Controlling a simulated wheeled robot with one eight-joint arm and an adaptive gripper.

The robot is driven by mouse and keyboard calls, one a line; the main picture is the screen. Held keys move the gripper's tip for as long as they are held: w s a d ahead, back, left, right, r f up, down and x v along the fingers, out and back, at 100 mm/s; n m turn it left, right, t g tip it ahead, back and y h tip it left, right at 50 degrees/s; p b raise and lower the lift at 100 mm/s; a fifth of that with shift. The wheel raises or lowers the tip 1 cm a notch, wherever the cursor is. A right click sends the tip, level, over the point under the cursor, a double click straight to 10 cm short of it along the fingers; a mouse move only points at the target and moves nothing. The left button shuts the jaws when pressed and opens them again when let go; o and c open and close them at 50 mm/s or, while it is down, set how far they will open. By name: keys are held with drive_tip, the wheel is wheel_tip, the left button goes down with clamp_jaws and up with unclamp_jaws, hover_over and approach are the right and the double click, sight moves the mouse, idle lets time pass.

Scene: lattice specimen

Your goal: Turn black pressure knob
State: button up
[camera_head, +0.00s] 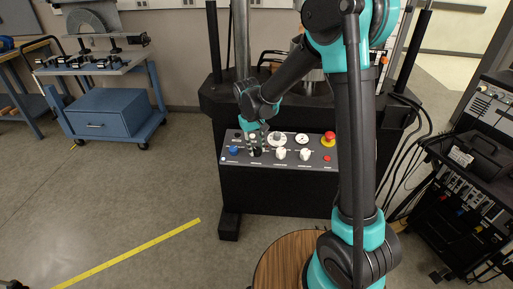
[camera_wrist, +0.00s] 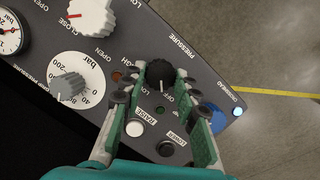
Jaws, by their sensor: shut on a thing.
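The black pressure knob (camera_wrist: 158,72) is on the dark control panel (camera_wrist: 200,62), under the word PRESSURE. It also shows small in the head view (camera_head: 255,152), partly hidden by my gripper. My gripper (camera_wrist: 160,80) has one finger on each side of the knob and is shut on it. In the head view, my gripper (camera_head: 255,146) points down at the left part of the panel. The knob's white mark points towards the lower right in the wrist view, near the letters OFF.
A blue knob (camera_wrist: 217,118) is close beside the right finger. White RAISE (camera_wrist: 134,128) and black LOWER (camera_wrist: 165,148) buttons lie between the fingers. White knobs (camera_head: 305,154), gauges and a red button (camera_head: 328,138) are farther right. A blue cart (camera_head: 110,112) stands left; the floor between is clear.

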drive_tip(key=shift+n, duration=0.5)
drive_tip(key=o, duration=1.2)
drive_tip(key=shift+c, duration=0.2)
drive_tip(key=shift+r, duration=0.15)
wheel_tip(320, 180, up, 12)
drive_tip(key=a, duration=0.1)
drive_tip(key=shift+s+a+f, duration=0.2)
drive_tip(key=shift+s+a, duration=0.1)
drive_tip(key=shift+a, duration=0.1)
